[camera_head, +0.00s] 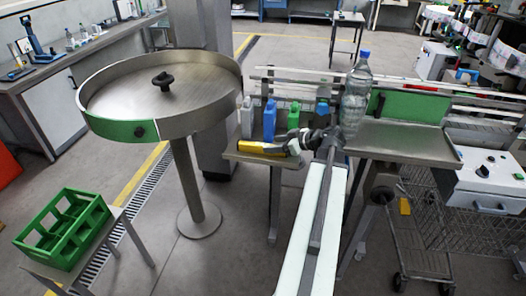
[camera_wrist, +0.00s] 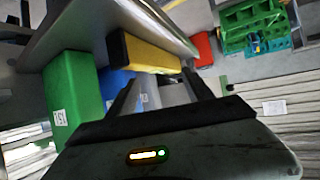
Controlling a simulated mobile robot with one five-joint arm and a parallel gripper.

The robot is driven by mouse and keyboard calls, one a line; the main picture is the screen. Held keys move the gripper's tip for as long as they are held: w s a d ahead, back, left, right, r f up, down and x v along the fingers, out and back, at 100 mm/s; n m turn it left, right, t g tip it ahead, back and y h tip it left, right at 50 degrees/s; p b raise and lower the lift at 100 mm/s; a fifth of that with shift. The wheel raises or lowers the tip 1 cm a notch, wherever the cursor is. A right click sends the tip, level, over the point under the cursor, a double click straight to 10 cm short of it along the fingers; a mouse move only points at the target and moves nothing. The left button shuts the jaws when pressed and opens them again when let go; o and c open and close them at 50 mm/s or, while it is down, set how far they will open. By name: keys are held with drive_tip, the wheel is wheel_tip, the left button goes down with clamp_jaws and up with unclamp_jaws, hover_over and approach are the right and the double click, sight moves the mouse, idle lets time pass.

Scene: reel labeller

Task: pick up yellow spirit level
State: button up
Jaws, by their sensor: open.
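In the wrist view the yellow block (camera_wrist: 150,55) with a black end is just beyond my fingertips. My gripper (camera_head: 296,142) is at the right end of the level in the head view. The wrist view shows its two dark fingers (camera_wrist: 160,78) apart, with a gap between them. I cannot tell whether a finger touches the level.
A clear bottle (camera_head: 356,95) stands right of my gripper. A round steel table (camera_head: 160,85) is at the left, and a green crate (camera_head: 62,230) sits at the lower left.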

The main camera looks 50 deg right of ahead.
sight(264, 145)
drive_tip(key=b+x, duration=0.2)
drive_tip(key=x, duration=0.3)
drive_tip(key=shift+w+f+b, duration=0.1)
drive_tip(key=shift+b, duration=0.2)
clamp_jaws()
